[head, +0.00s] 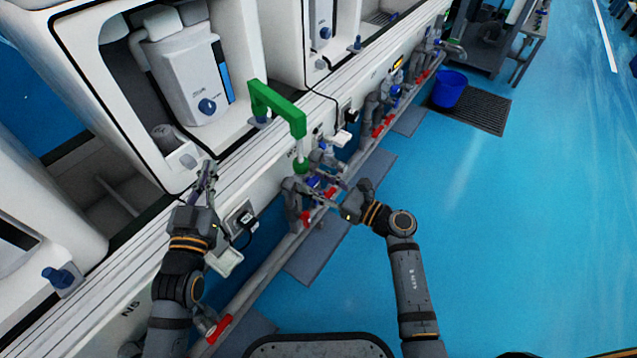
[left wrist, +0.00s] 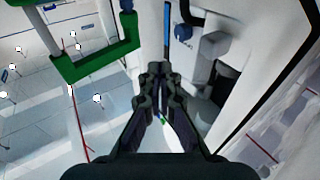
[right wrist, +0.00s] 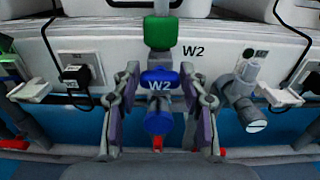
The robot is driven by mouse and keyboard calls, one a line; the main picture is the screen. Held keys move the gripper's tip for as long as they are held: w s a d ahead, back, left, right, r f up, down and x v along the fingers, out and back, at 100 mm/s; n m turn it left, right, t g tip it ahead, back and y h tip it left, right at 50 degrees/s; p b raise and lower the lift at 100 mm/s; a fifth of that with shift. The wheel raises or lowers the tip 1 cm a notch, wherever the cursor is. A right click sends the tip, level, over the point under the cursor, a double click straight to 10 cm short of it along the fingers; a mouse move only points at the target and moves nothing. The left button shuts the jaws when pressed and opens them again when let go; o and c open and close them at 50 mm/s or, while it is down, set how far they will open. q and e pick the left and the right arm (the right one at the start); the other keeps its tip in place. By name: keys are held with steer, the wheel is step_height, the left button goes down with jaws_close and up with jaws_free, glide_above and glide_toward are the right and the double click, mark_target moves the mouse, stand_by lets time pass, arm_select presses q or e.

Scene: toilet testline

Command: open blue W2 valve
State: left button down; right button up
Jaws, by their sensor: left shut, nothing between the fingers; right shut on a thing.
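The blue W2 valve (right wrist: 159,84) sits in the middle of the right wrist view, with its label facing the camera and a round blue part (right wrist: 158,122) below it. My right gripper (right wrist: 160,88) has its fingers on both sides of the valve handle and is shut on it. In the head view my right gripper (head: 325,187) reaches the pipework below the green pipe, where the valve (head: 313,182) is partly hidden. My left gripper (head: 207,172) is shut and empty, raised in front of the white cabinets; its closed fingers also show in the left wrist view (left wrist: 160,72).
A green pipe (head: 279,105) rises above the valve. Black plugs (right wrist: 75,75) and small white trays (right wrist: 282,96) flank it on the white wall. Red-handled pipes (head: 218,328) run along the base. Blue floor (head: 480,230) is open to the right.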

arm_select(q)
steer(key=shift+f, duration=0.1)
arm_select(e)
steer(key=shift+n, duration=0.3)
arm_select(q)
steer(key=shift+f, duration=0.15)
step_height(320, 180, down, 2)
steer(key=shift+s+f+g, duration=0.1)
steer(key=shift+s+g, duration=0.05)
steer(key=shift+g, duration=0.45)
arm_select(e)
steer(key=n, duration=0.2)
steer(key=shift+s+n, duration=0.1)
steer(key=shift+n, duration=0.2)
arm_select(q)
steer(key=shift+f, duration=0.35)
arm_select(e)
steer(key=shift+a+f+n, duration=0.1)
steer(key=shift+n, duration=1.7)
steer(key=shift+s, duration=0.1)
steer(key=o, duration=1.1)
steer(key=shift+o, duration=0.2)
steer(key=v, duration=1.2)
